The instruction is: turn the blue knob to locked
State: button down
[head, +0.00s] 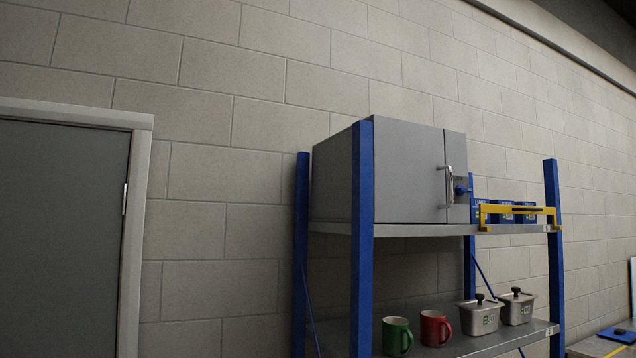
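The blue knob (461,190) is small in the head view. It sticks out from the front of a grey cabinet (408,175), near the right edge, just right of a silver vertical handle (448,184). The cabinet stands on the upper shelf of a blue-posted rack and its door looks closed. The knob is too small here to tell which way it is set. My gripper is not in view.
The upper shelf (420,230) also holds blue boxes (506,212) behind a yellow bar (515,209). Below stand a green mug (397,336), a red mug (434,328) and lidded metal containers (480,315). A grey door (60,235) is at left.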

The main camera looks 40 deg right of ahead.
aim_at(460, 189)
jog(key=i+j+z, duration=0.1)
jog(key=z, duration=1.3)
jog(key=i+z, duration=0.15)
jog(key=i, duration=0.5)
jog(key=k, duration=0.65)
